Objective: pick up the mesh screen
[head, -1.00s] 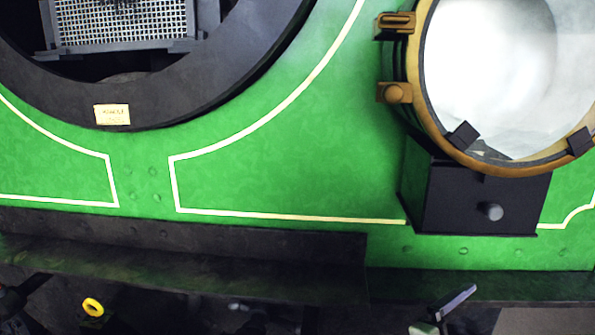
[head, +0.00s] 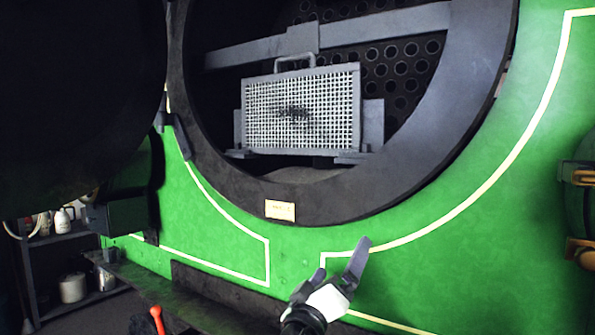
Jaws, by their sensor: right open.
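The mesh screen (head: 302,108) is a pale wire grid in a grey frame with a loop handle on top. My right gripper (head: 344,262) is in the lower middle, in front of the green panel, below and a little right of the screen. Its fingers are apart with nothing between them. It does not touch the screen. My left gripper is not in view.
The thick dark opening rim (head: 330,203) surrounds the screen, with a grey crossbar (head: 385,26) behind it. A large dark open door fills the upper left. A dark ledge (head: 135,285) runs along the bottom. A shelf (head: 62,238) with containers stands at far left.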

